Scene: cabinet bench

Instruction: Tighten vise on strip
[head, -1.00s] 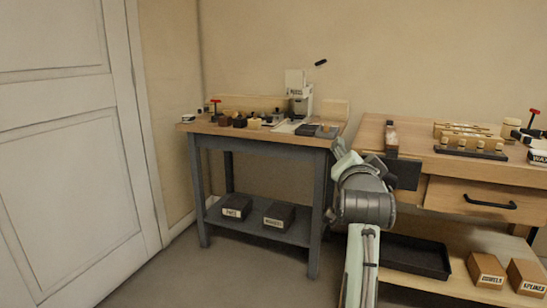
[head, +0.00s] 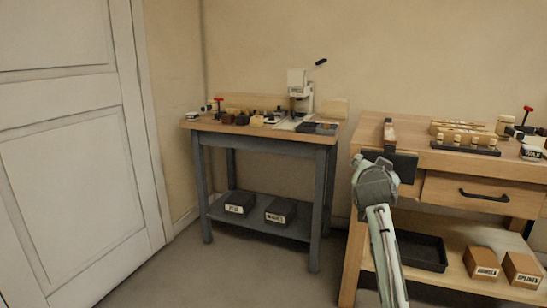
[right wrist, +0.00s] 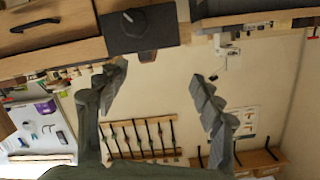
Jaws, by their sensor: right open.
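The vise (head: 402,166) is a dark plate at the front left corner of the right wooden bench. In the right wrist view, which looks upside down, the vise (right wrist: 120,36) shows a round hub with a bar handle. A brown upright strip (head: 389,133) stands at the vise; a short brown end (right wrist: 148,56) shows beside the plate in the wrist view. I cannot tell how tightly it is held. My right gripper (right wrist: 160,72) is open and empty, apart from the vise. In the head view my right wrist hides its fingers. My left gripper is not in view.
A drawer with a black handle (head: 489,198) is right of the vise. A black tray (head: 421,250) and labelled boxes (head: 482,262) sit on the shelf below. A grey-legged bench (head: 262,138) with a white press (head: 300,90) stands left. Floor between door and benches is clear.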

